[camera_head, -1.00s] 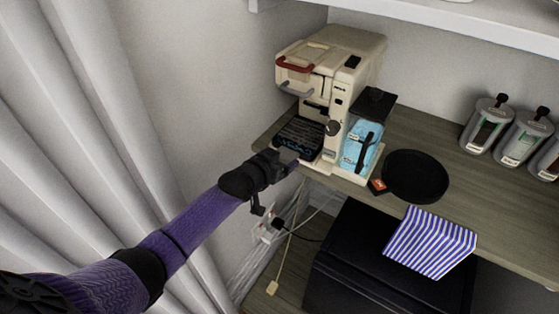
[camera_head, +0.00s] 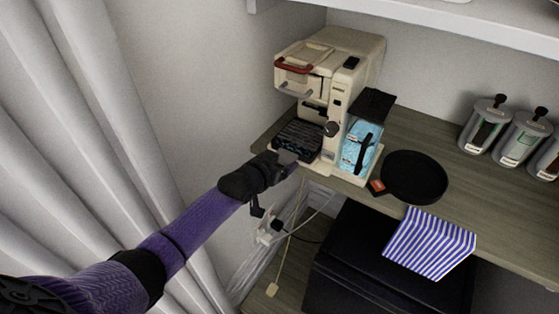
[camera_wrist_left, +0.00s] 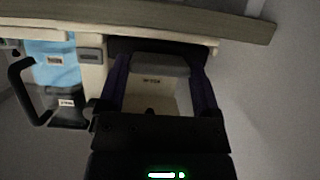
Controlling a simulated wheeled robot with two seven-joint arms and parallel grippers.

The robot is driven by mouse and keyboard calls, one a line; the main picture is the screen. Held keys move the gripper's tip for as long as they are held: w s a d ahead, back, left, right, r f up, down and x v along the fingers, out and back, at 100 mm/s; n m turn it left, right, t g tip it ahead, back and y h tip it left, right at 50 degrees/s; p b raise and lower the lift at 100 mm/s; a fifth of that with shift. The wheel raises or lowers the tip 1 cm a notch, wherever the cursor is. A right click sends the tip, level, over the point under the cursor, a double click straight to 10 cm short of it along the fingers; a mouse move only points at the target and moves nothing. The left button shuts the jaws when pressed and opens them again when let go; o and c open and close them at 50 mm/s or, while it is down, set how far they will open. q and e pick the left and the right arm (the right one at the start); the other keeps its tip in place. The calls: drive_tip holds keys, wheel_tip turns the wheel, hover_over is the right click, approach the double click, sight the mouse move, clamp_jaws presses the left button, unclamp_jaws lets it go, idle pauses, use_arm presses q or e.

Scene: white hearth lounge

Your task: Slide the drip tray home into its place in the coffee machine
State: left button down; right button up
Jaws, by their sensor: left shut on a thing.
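The cream coffee machine (camera_head: 355,50) stands at the left end of the counter. The dark slatted drip tray (camera_head: 299,136) is at the machine's low front, under its spout area. My left gripper (camera_head: 290,160) is shut on the tray's front edge, reaching in from the lower left. In the left wrist view my left gripper (camera_wrist_left: 160,88) has its purple fingers either side of a grey piece, with the cream machine front (camera_wrist_left: 92,76) close by. How far the tray sits inside the machine is hard to tell. My right gripper is not in view.
A blue water tank (camera_head: 360,148) is at the machine's right side. A round black plate (camera_head: 415,176) and a small red-and-black item (camera_head: 377,187) lie on the counter (camera_head: 470,200). A striped cloth (camera_head: 431,243) hangs at the front edge. Grey canisters (camera_head: 486,126) stand right.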

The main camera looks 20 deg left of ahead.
use_arm(q)
drive_tip(key=shift+f, duration=0.15)
idle(0.5)
unclamp_jaws()
drive_tip(key=shift+s, duration=0.1)
